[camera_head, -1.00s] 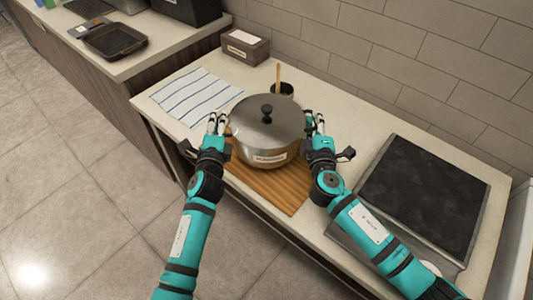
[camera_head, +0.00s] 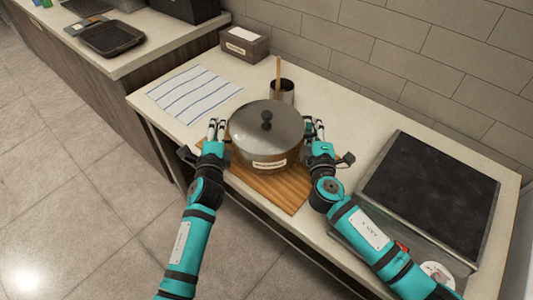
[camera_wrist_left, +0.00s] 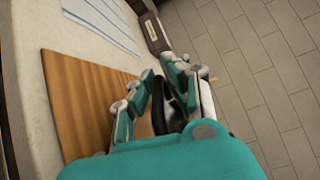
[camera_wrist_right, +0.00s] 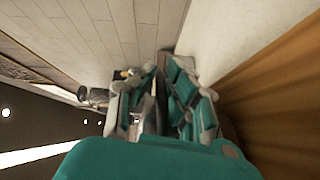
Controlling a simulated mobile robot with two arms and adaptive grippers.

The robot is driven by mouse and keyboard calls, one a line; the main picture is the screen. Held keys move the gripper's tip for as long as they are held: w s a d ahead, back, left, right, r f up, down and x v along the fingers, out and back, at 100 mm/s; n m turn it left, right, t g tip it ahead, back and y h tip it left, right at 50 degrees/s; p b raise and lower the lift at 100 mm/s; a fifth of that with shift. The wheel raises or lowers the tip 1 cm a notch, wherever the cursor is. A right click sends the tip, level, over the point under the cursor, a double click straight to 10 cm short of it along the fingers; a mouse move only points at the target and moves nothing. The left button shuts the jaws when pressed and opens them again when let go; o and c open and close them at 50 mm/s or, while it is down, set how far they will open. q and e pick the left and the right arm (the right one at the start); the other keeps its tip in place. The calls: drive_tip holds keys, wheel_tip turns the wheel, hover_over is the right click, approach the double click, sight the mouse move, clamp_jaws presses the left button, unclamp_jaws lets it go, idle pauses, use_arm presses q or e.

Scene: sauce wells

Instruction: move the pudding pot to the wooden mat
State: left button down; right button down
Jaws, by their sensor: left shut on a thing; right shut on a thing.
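The pudding pot (camera_head: 266,150) is a steel pot with a dark knobbed lid and a pale label on its front. It is upright over the wooden mat (camera_head: 286,194), which also shows in the left wrist view (camera_wrist_left: 85,95). I cannot tell whether its base touches the mat. My left gripper (camera_head: 217,130) is shut on the pot's left side, and my right gripper (camera_head: 315,129) is shut on its right side. The left wrist view shows my left fingers (camera_wrist_left: 165,90); the right wrist view shows my right fingers (camera_wrist_right: 158,95).
A striped cloth (camera_head: 195,92) lies left of the pot. A metal cup (camera_head: 282,92) with a wooden handle stands close behind it. A labelled box (camera_head: 245,44) is at the back. A black cooktop (camera_head: 430,195) is at the right. The counter's front edge runs close by the mat.

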use_arm(q)
drive_tip(key=c, duration=1.8)
unclamp_jaws()
drive_tip(key=shift+f, duration=0.35)
use_arm(e)
drive_tip(key=c, duration=1.8)
unclamp_jaws()
drive_tip(key=shift+f, duration=0.15)
use_arm(q)
drive_tip(key=o, duration=0.4)
drive_tip(key=shift+s+r, duration=0.15)
drive_tip(key=shift+r, duration=0.05)
use_arm(e)
drive_tip(key=o, duration=0.4)
drive_tip(key=shift+s, duration=0.1)
use_arm(q)
drive_tip(key=shift+o, duration=0.2)
use_arm(e)
drive_tip(key=shift+s, duration=0.1)
use_arm(q)
drive_tip(key=s, duration=1.2)
use_arm(e)
drive_tip(key=s, duration=1.2)
use_arm(q)
drive_tip(key=shift+r, duration=0.2)
use_arm(e)
drive_tip(key=shift+w+r, duration=0.1)
drive_tip(key=shift+r, duration=0.15)
